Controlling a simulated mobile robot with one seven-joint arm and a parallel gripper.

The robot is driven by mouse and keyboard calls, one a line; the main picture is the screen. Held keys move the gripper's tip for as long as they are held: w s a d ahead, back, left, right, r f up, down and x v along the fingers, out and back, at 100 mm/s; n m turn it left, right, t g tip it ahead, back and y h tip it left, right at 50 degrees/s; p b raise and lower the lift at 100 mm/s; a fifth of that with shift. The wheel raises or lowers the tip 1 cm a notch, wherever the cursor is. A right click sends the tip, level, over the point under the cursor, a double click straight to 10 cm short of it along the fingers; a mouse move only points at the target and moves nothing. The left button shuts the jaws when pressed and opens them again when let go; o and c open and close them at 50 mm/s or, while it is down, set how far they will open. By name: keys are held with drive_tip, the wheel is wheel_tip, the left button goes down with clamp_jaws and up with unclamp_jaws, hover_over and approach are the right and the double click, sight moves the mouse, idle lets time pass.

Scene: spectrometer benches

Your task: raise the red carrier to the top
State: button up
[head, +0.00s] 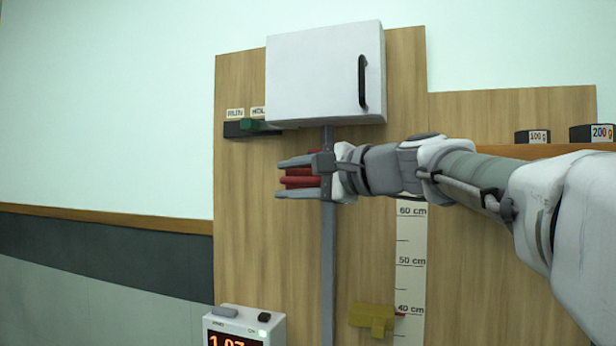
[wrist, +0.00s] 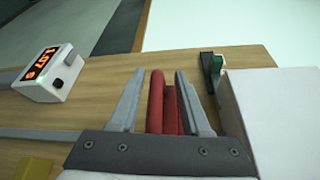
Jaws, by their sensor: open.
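The red carrier (head: 300,180) is high on the grey vertical rail (head: 328,260), a little below the white box (head: 325,75). My gripper (head: 278,178) is open, with one finger above the carrier and one below it. In the wrist view the red carrier (wrist: 158,105) lies between the two spread fingers of my gripper (wrist: 155,85). My gripper hides part of the carrier and rail in the head view.
A green switch (head: 248,125) under labels sits left of the white box. A scale (head: 411,250) and a yellow block (head: 372,318) are lower right. A numeric display unit (head: 244,325) is at the bottom. Weights (head: 590,133) stand on a shelf at right.

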drive_tip(key=b+v, duration=0.3)
drive_tip(key=v, duration=1.4)
drive_tip(key=s+d+f+n+g+h, duration=0.1)
drive_tip(key=s+f+n+g+h, duration=0.1)
drive_tip(key=f, duration=1.2)
drive_tip(key=s+d+f+n+g+h, duration=0.1)
drive_tip(key=s+f+n+h, duration=0.4)
drive_tip(key=f, duration=0.9)
drive_tip(key=s+d+f+n+g+h, duration=0.1)
drive_tip(key=s+f+h, duration=0.4)
drive_tip(key=f, duration=0.9)
drive_tip(key=s+n+g, duration=0.1)
drive_tip(key=s+n, duration=0.1)
drive_tip(key=s, duration=0.1)
drive_tip(key=shift+d+n+g+h+b, duration=0.25)
drive_tip(key=shift+n+g+h+b, duration=0.05)
drive_tip(key=shift+g, duration=0.1)
